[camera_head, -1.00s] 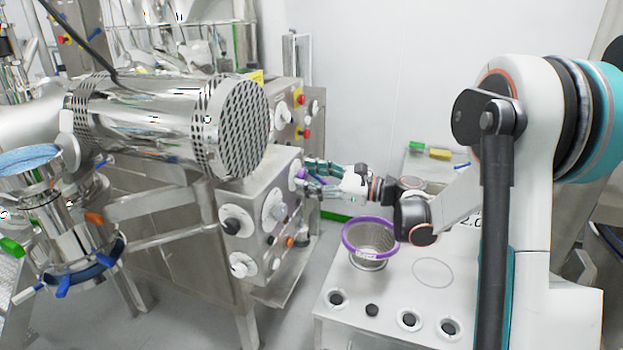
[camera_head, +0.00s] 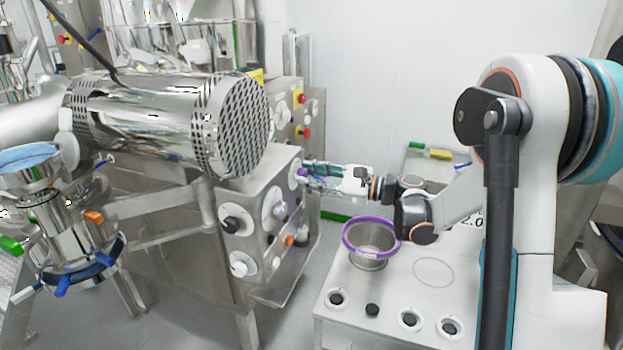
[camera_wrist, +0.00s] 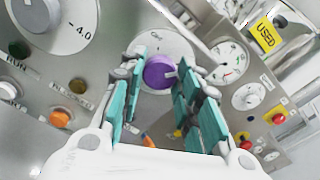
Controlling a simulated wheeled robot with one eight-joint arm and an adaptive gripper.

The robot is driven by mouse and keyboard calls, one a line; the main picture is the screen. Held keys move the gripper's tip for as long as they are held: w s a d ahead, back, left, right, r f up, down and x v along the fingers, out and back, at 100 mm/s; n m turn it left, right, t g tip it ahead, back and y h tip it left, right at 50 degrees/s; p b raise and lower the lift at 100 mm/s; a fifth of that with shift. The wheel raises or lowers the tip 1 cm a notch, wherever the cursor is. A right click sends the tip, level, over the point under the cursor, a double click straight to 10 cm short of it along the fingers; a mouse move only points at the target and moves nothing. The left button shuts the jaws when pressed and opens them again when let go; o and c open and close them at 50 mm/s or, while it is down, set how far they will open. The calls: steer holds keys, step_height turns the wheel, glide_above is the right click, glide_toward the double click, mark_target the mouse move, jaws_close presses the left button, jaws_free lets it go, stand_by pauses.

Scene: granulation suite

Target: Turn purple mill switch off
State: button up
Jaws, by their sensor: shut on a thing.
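The purple mill switch (camera_wrist: 160,72) is a round knob with a white pointer mark on a pale dial plate on the steel control panel. In the wrist view its pointer faces right. My gripper (camera_wrist: 162,80) has its teal fingers on either side of the knob and is shut on it. In the head view the purple switch (camera_head: 302,173) shows at the panel's right upper edge, with the fingers of my gripper (camera_head: 306,172) at it, partly hiding it.
The panel also carries black, white and orange controls (camera_head: 290,241). A large steel motor housing (camera_head: 160,120) lies above it. A purple-rimmed sieve basket (camera_head: 370,262) stands on the white top (camera_head: 330,282) below my arm. In the wrist view, a gauge (camera_wrist: 229,62) sits right of the switch.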

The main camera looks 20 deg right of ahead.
steer(key=shift+s+f+n+b, duration=0.1)
steer(key=shift+n+b, duration=0.75)
steer(key=shift+n, duration=3.2)
steer(key=shift+f+n+b, duration=0.1)
steer(key=shift+n+b, duration=0.75)
steer(key=shift+n, duration=3.2)
steer(key=o, duration=1.1)
steer(key=shift+c, duration=0.2)
steer(key=shift+r, duration=0.1)
steer(key=v, duration=1.2)
